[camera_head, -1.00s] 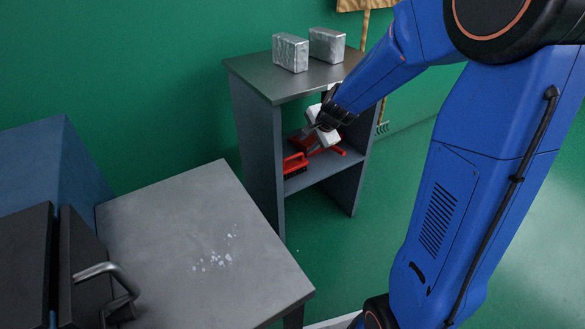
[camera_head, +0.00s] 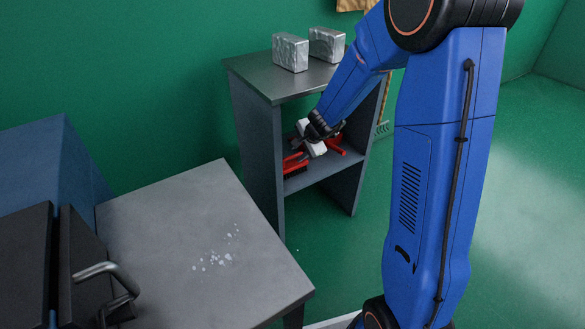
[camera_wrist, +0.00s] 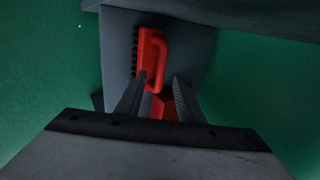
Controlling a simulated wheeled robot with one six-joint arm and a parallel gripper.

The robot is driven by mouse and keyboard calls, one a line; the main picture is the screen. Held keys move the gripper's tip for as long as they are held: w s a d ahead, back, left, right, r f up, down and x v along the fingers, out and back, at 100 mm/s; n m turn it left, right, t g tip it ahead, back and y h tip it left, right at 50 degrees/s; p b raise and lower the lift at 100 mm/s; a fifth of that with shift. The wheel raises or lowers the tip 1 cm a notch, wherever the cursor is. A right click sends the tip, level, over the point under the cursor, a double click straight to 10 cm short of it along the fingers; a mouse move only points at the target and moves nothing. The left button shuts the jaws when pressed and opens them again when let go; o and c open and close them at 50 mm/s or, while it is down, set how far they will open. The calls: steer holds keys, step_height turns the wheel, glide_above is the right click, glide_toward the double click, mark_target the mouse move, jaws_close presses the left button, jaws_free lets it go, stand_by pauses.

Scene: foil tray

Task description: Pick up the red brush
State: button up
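The red brush (camera_head: 294,165) with dark bristles lies on the middle shelf of the small grey stand, near its left side wall. In the wrist view the brush (camera_wrist: 153,48) shows its loop-like handle just beyond the fingertips. My gripper (camera_wrist: 160,80) is open, its two fingers apart with nothing visibly held between them. In the head view my gripper (camera_head: 301,155) reaches into the stand just right of the brush and partly hides the shelf. Whether a finger touches the brush cannot be told.
A red dustpan-like thing (camera_head: 336,143) is on the shelf to the right, partly behind my gripper. The stand's top (camera_head: 281,86) is above my wrist and carries two silvery blocks (camera_head: 290,52). A grey table (camera_head: 185,205) with white crumbs is in front.

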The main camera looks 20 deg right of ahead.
mark_target(293, 164)
steer(key=shift+x, duration=1.3)
steer(key=shift+c, duration=0.3)
jaws_close()
